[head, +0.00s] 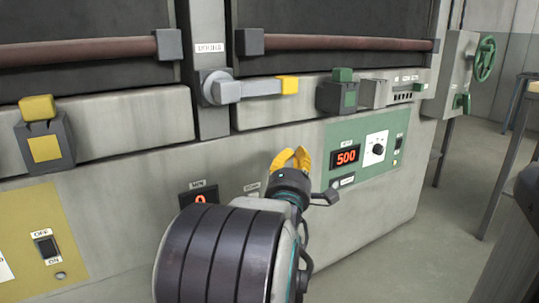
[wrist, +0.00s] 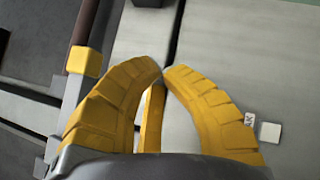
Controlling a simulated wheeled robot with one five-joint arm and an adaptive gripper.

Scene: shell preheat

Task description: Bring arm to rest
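My gripper (head: 292,153) has yellow fingers and is in front of the grey cabinet's lower face, just left of the green control panel (head: 366,155). In the wrist view, my gripper (wrist: 164,69) has its curved fingertips nearly meeting with only a narrow gap. Nothing is seen held between them. A thin yellow strip shows between the fingers; I cannot tell what it belongs to. My arm reaches up from the bottom middle of the head view. Above the gripper is a grey lever with a yellow end (head: 288,85), apart from the fingers; that yellow end (wrist: 85,62) shows left in the wrist view.
The green panel has a red 500 display (head: 346,157) and a white dial (head: 376,148). A yellow panel (head: 42,235) is at left. Yellow (head: 45,145) and green (head: 343,92) blocks jut from the cabinet. A green handwheel (head: 485,60) and open floor are at right.

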